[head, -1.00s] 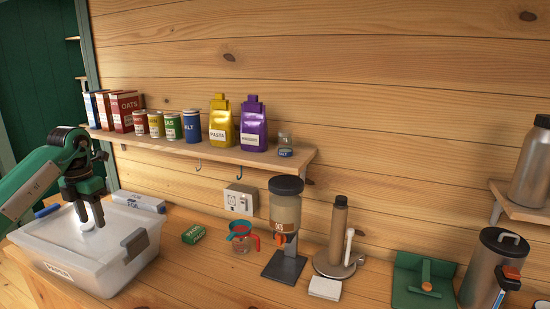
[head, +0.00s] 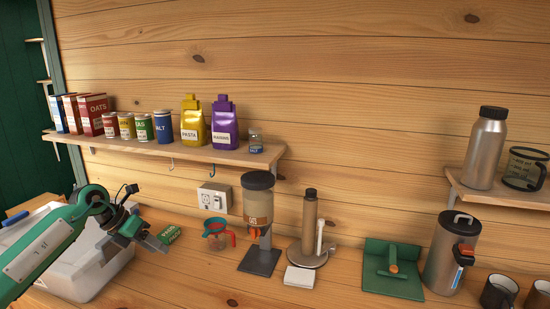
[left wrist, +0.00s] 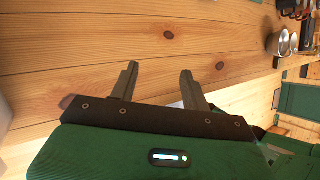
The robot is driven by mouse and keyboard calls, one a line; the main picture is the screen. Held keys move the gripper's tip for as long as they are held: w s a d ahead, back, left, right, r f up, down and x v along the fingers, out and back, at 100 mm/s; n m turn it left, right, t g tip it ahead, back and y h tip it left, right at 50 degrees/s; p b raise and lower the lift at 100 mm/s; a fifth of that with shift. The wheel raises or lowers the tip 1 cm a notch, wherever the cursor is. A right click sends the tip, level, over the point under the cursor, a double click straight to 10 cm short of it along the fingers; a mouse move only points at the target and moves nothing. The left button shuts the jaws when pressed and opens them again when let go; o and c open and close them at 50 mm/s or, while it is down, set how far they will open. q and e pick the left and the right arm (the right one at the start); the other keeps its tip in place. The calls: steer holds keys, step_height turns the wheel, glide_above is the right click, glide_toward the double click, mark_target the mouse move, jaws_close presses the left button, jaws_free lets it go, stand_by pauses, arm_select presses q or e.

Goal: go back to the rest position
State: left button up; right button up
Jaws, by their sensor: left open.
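My left gripper (head: 134,250) is at the lower left of the head view, in front of the right end of the translucent bin (head: 70,281). Its fingers point to the right, and nothing shows between them. In the left wrist view its two fingers (left wrist: 157,84) stand apart over bare wooden counter. My left arm covers much of the bin, so its contents are mostly hidden. My right gripper is in neither view.
A shelf (head: 190,152) of groceries runs above. Mugs (head: 499,292) and a metal canister (head: 452,250) are at right.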

arm_select(q)
steer(key=s+d+r+n+t+h, duration=0.1)
steer(key=s+d+n+t+h, duration=0.3)
steer(key=d, duration=0.6)
steer(key=s+d+r+n+t+h, duration=0.1)
steer(key=d+n+t+h, duration=0.5)
steer(key=d, duration=0.4)
steer(key=s+a+f+n+t+y, duration=0.1)
steer(key=s+a+f+n+y, duration=0.4)
steer(key=f+n+y, duration=0.55)
steer(key=s+a+f+n+t+y, duration=0.1)
steer(key=s+a+f+n+y, duration=0.5)
steer(key=n, duration=0.7)
steer(key=s+f+n+g, duration=0.3)
steer(key=s+f+g, duration=0.25)
steer(key=s, duration=0.65)
steer(key=s+f+n+g, duration=0.3)
steer(key=s+f+g, duration=0.25)
steer(key=s, duration=0.65)
step_height(320, 180, down, 29)
steer(key=d+g, duration=0.1)
steer(key=g, duration=0.1)
steer(key=s+a+f+g, duration=0.1)
steer(key=s+a+f, duration=0.2)
steer(key=s+f, duration=1.6)
step_height(320, 180, down, 3)
steer(key=shift+s+a+r+m, duration=0.2)
steer(key=shift+s+m, duration=0.15)
steer(key=shift+m, duration=0.1)
